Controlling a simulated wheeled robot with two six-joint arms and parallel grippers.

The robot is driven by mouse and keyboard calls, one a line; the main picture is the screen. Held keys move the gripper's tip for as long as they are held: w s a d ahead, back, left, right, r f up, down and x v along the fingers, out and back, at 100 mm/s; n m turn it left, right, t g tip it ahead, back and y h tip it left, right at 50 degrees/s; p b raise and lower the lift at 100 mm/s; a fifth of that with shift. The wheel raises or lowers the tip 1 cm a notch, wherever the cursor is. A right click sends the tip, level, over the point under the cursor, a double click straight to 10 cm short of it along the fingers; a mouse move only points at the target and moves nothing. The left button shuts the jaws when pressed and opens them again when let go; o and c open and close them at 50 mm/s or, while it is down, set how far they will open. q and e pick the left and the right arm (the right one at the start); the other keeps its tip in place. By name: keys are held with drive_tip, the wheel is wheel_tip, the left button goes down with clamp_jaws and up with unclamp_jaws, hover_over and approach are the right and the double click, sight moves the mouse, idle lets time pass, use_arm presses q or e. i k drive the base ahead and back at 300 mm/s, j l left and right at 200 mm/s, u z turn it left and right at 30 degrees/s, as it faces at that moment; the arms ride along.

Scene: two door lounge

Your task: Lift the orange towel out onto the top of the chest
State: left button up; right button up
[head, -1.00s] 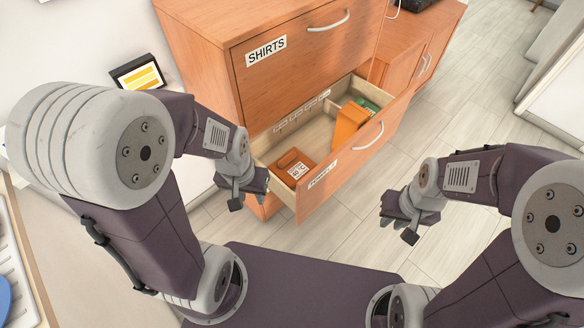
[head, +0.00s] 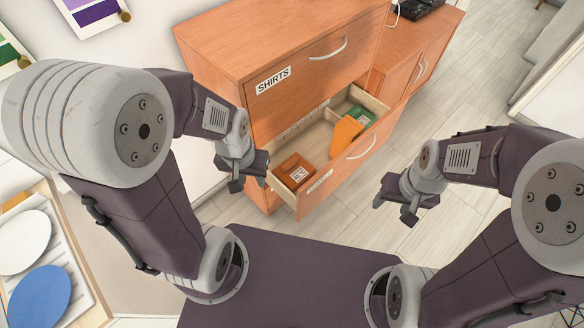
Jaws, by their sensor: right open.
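The orange chest (head: 235,50) stands ahead, with a "SHIRTS" label on its upper drawer. Its lower drawer (head: 335,178) is pulled open. The orange towel (head: 345,133) appears to be the plain orange piece in the drawer's far part, leaning beside a green item (head: 361,116). A darker orange-brown item (head: 294,171) with a white printed label lies in the near part. My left gripper (head: 248,176) is open and empty, just left of the drawer's near corner. My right gripper (head: 393,209) is open and empty, over the floor right of the drawer.
The chest top is bare where seen. A lower orange cabinet (head: 420,60) with a dark object (head: 413,9) on it adjoins at the back. A white plate (head: 22,240) and a blue plate (head: 40,295) sit in a rack at left. Floor right of the drawer is clear.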

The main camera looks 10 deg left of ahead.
sight(294, 170)
drive_tip(key=i+l+u, duration=0.15)
drive_tip(key=u, duration=0.3)
drive_tip(key=i+l+u, duration=0.15)
drive_tip(key=l+u, duration=0.25)
drive_tip(key=i+l+u, duration=0.1)
drive_tip(key=u, duration=0.35)
drive_tip(key=l+u, duration=1.1)
drive_tip(key=u, duration=0.2)
